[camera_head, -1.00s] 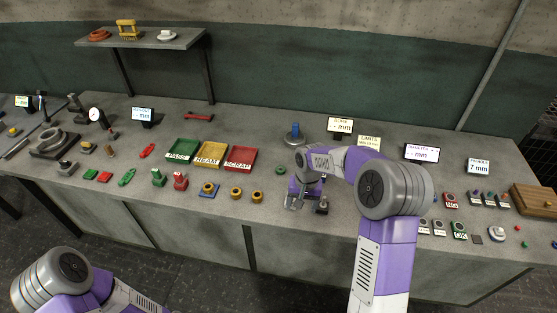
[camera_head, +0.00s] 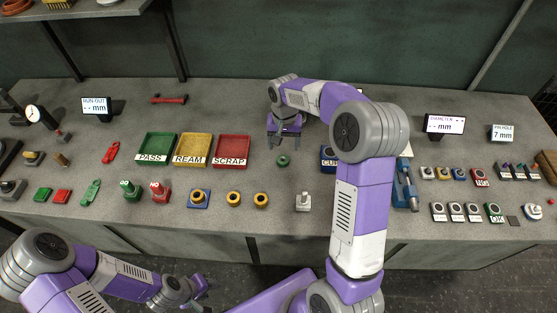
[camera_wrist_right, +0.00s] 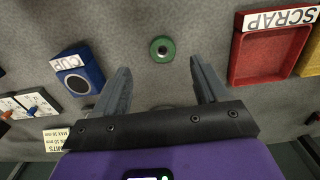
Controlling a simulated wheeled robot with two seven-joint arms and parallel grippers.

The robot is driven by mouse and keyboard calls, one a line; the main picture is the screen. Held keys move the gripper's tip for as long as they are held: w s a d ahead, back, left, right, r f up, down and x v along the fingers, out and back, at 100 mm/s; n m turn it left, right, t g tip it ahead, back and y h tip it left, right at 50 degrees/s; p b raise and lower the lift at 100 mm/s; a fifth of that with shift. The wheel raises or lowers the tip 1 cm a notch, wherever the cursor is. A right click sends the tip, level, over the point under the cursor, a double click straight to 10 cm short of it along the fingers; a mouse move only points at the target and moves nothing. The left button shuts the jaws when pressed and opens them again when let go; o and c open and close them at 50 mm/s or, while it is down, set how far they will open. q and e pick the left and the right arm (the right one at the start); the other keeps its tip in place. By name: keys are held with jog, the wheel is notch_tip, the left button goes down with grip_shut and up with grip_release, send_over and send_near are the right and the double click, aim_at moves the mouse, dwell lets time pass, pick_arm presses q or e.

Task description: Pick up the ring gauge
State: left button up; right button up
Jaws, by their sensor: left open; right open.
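A small green ring with a round centre hole (camera_head: 283,160), which I take to be the ring gauge, lies on the grey bench right of the red SCRAP tray. It also shows in the right wrist view (camera_wrist_right: 162,48), centred ahead of the fingers. My right gripper (camera_head: 284,143) is open and empty, just behind the ring in the head view. In the wrist view its two fingers (camera_wrist_right: 162,70) are spread, with the ring beyond the tips and apart from them. My left gripper (camera_head: 203,288) is open, low in front of the bench.
The green PASS tray (camera_head: 137,147), yellow REAM tray (camera_head: 178,149) and red SCRAP tray (camera_head: 218,151) stand left of the ring. A blue CUP block (camera_wrist_right: 97,67) stands on the other side. Yellow ringed parts (camera_head: 261,199) sit nearer the front edge. Bare bench surrounds the ring.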

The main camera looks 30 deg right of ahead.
aim_at(283, 158)
jog(key=f, duration=0.2)
jog(key=f+b, duration=0.1)
jog(key=f, duration=0.1)
jog(key=shift+w+f, duration=0.1)
jog(key=shift+w, duration=0.2)
notch_tip(283, 158, down, 5)
jog(key=shift+d+r+b, duration=0.1)
jog(key=shift+b, duration=0.6)
pick_arm(q)
jog(key=f, duration=0.1)
jog(key=w+f, duration=0.1)
jog(key=f, duration=0.1)
pick_arm(e)
jog(key=c, duration=1.2)
jog(key=shift+r, duration=0.1)
jog(key=shift+c, duration=0.2)
